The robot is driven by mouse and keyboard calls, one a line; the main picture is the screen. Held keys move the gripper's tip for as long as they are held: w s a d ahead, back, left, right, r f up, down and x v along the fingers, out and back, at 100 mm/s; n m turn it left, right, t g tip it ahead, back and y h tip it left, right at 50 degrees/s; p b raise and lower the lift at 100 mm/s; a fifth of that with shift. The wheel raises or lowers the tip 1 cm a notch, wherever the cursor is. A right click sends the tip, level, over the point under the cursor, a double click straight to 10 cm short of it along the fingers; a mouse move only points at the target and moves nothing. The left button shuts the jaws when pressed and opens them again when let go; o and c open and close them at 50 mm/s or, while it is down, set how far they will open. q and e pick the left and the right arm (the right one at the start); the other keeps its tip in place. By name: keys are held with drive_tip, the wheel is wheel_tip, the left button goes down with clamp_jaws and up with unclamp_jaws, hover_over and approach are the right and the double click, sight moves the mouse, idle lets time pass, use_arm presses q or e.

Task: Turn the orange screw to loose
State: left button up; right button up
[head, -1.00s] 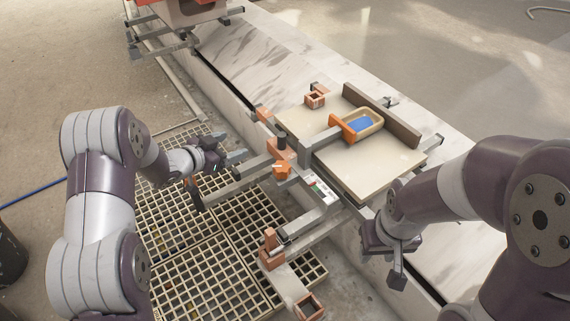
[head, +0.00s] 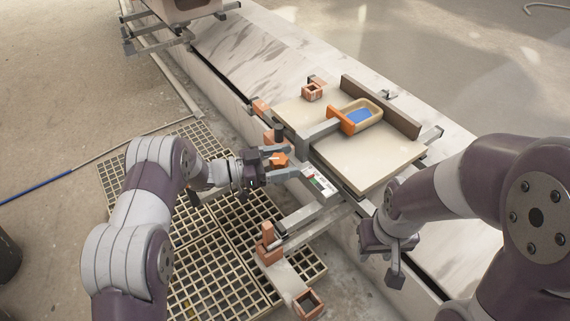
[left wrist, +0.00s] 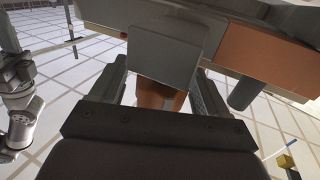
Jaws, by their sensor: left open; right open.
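The orange screw (head: 279,160) sits at the near-left side of the carousel's cream platform, beside a small scale with red and green marks (head: 321,183). My left gripper (head: 286,161) is open, with one finger on each side of the screw; I cannot tell whether they touch it. In the left wrist view the orange screw (left wrist: 155,97) shows between the two fingers, partly hidden by a grey block. My right gripper (head: 388,247) is open and empty, at the near side of the platform, apart from the screw.
The cream platform (head: 375,165) carries a tray with a blue inside (head: 359,116), an orange block (head: 346,124) and a brown wall (head: 380,106). A small brick-coloured square holder (head: 312,92) stands at its far left. A bracket (head: 270,245) juts over the floor grating (head: 185,285).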

use_arm(q)
drive_tip(key=shift+d, duration=0.15)
drive_tip(key=c, duration=1)
drive_tip(key=shift+o, duration=0.2)
drive_tip(key=shift+w+r+n+t+y+p, duration=0.1)
drive_tip(key=shift+r+n+t+y+p, duration=0.2)
drive_tip(key=shift+n+t+p, duration=0.5)
drive_tip(key=n+t+y+p, duration=0.1)
drive_tip(key=t+p, duration=0.2)
drive_tip(key=shift+w+n, duration=0.1)
drive_tip(key=shift+n, duration=0.3)
drive_tip(key=n+t+y+p, duration=0.1)
drive_tip(key=n+t+y, duration=0.1)
drive_tip(key=t, duration=0.1)
drive_tip(key=shift+w+f+y, duration=0.1)
drive_tip(key=shift+f+y, duration=0.05)
drive_tip(key=shift+y, duration=0.15)
drive_tip(key=shift+w+a+f+n+t+y+p, duration=0.15)
drive_tip(key=shift+n+t+y+p, duration=0.25)
drive_tip(key=shift+n+t+y, duration=0.5)
drive_tip(key=shift+w+a+r+n+t+y+p, duration=0.15)
drive_tip(key=shift+n+t+y+p, duration=0.25)
drive_tip(key=shift+n+t+y, duration=0.45)
drive_tip(key=shift+s+f+y, duration=0.1)
drive_tip(key=shift+f+y, duration=0.05)
drive_tip(key=shift+y, duration=0.2)
